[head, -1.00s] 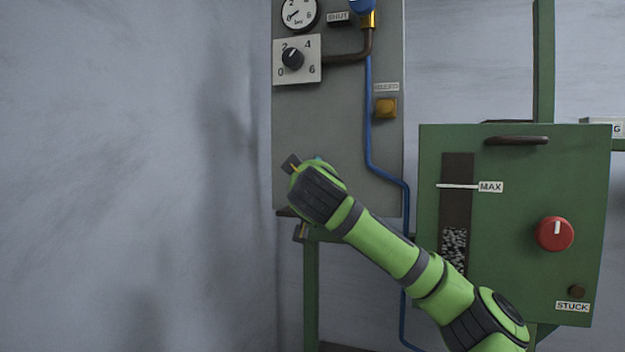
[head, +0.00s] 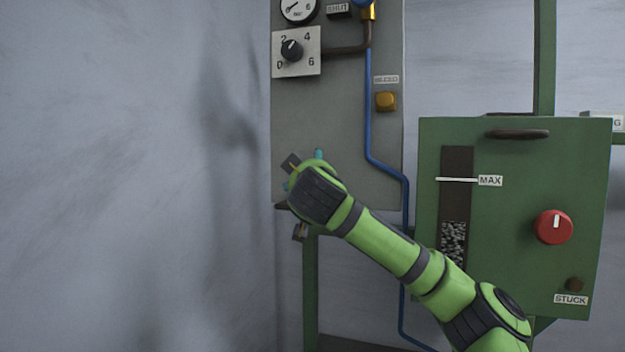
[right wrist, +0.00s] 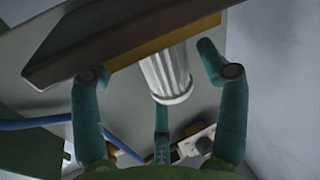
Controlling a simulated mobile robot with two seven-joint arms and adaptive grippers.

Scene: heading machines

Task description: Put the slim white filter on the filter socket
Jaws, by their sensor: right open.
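In the right wrist view a white ribbed cylinder, which looks like the slim white filter (right wrist: 167,76), stands out from beside a yellow-edged dark board. My right gripper (right wrist: 158,84) is open, its teal fingers spread around the filter with visible gaps at the left and right. A third finger lies behind its rounded end. In the head view my right wrist hides the filter, and only bits of teal finger (head: 319,155) show by the panel's lower edge. I cannot make out the filter socket. My left gripper is not in view.
The grey panel (head: 335,125) carries a gauge, a knob (head: 292,50), a yellow button (head: 386,101) and a blue hose (head: 369,120). A green cabinet (head: 500,220) with a red knob (head: 553,227) stands to the right. The dark board (right wrist: 120,35) is close above my fingers.

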